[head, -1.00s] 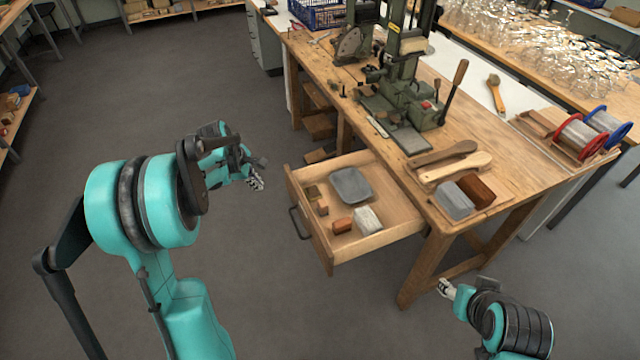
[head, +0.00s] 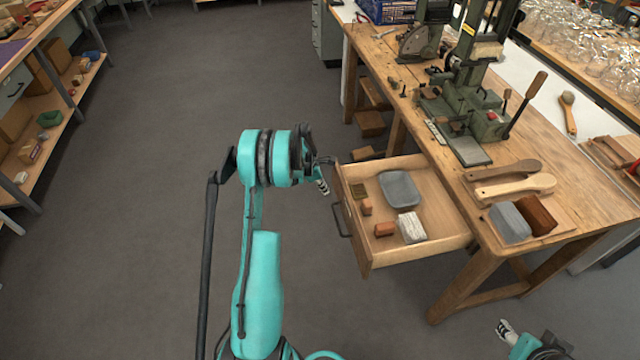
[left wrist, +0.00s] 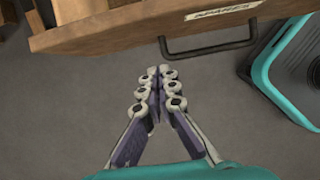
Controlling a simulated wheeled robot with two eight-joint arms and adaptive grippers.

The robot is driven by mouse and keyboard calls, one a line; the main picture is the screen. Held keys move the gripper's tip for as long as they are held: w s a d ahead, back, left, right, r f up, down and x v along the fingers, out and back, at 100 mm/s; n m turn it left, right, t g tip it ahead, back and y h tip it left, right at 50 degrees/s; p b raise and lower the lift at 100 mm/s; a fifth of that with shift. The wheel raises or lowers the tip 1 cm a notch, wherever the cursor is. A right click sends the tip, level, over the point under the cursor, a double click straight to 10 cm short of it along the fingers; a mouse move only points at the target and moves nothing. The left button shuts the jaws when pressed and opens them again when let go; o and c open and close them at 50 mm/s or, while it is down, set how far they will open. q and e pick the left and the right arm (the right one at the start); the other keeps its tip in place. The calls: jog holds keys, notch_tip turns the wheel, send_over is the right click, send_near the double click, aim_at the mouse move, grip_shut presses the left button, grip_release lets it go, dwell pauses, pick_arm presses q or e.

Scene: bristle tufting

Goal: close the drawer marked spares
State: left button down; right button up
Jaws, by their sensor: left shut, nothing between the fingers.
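The wooden drawer (head: 385,256) stands open from the workbench, pulled out toward the left. Its front carries a dark bar handle (head: 342,220). In the left wrist view the drawer front (left wrist: 110,28) spans the top, with a label reading SPARES (left wrist: 222,11) above the handle (left wrist: 208,50). My left gripper (head: 325,187) is beside the drawer front, near its far end. In the left wrist view its fingers (left wrist: 158,72) are shut and empty, pointing at the handle's left end, apparently just short of it. My right gripper (head: 505,328) is at the lower right, its fingers too small to judge.
The drawer holds a grey tray (head: 399,189), small brown blocks and a whitish block (head: 411,228). The workbench (head: 545,115) bears a green machine (head: 470,100), brushes and blocks. Shelving (head: 60,115) stands at the far left. The floor left of the drawer is clear.

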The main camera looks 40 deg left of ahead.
aim_at(341, 196)
pick_arm(q)
jog(key=w+d, duration=0.1)
jog(key=w+d+b, duration=0.1)
jog(key=w, duration=0.1)
jog(key=shift+w+d+f, duration=0.15)
jog(key=shift+d+f, duration=0.2)
jog(key=shift+d, duration=0.05)
pick_arm(e)
jog(key=shift+f, duration=0.8)
